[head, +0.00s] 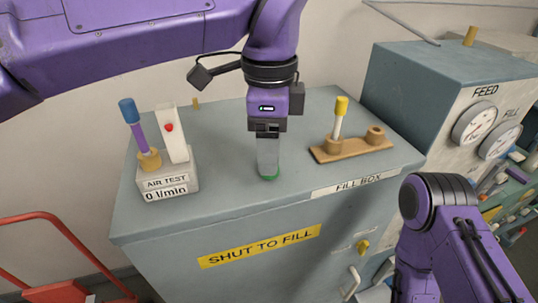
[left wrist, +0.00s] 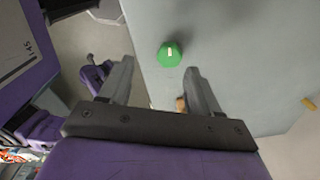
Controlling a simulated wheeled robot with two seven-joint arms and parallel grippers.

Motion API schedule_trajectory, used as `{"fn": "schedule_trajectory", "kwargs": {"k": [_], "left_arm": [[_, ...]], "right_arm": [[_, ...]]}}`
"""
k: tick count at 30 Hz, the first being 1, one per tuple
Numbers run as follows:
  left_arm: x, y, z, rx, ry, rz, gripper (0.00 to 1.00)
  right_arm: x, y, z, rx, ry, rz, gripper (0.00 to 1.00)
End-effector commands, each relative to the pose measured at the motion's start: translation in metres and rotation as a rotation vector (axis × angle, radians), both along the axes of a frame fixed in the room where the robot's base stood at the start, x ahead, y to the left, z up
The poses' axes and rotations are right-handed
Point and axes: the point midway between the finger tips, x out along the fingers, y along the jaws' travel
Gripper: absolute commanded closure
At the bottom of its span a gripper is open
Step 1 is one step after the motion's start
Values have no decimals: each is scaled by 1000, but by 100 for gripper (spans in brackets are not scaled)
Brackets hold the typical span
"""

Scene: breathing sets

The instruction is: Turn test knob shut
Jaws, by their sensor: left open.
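A green knob (head: 269,177) sits on the grey top of the fill box (head: 220,205), mostly hidden behind my left gripper in the head view. In the left wrist view the green knob (left wrist: 169,54) is many-sided, with a pale mark on top. My left gripper (head: 268,160) points down over it. Its two fingers (left wrist: 158,72) are apart and empty, and the knob shows beyond the tips, between their lines. I cannot tell how high the tips are above it. My right arm shows at lower right, but its gripper is out of view.
Left of the knob stands an air test block (head: 168,184) reading 0 l/min, with a blue-capped tube (head: 128,112). To the right, a wooden holder (head: 355,149) carries a yellow-capped tube (head: 341,106). A feed box (head: 425,85) with gauges stands at right. A yellow knob (head: 363,247) is on the front.

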Motion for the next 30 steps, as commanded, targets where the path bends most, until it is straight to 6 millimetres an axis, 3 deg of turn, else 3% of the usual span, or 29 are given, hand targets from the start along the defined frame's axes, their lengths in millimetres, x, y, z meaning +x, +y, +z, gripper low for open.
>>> {"fn": "schedule_trajectory", "kwargs": {"k": [6, 15, 16, 21, 30], "left_arm": [[6, 0, -35, 0, 9, 0, 37], [6, -1, -41, 0, 6, -3, 37], [6, -2, -41, 0, 6, -3, 41], [5, -2, -41, 0, 8, -4, 94], [6, -1, -42, 2, 8, -8, 94]], "right_arm": [[1, 0, 9, 0, -2, 0, 57], [1, 0, 8, 0, -2, 0, 57], [1, 0, 8, 0, -2, 0, 57], [1, 0, 8, 0, -2, 0, 57], [1, 0, 8, 0, -2, 0, 57]]}}
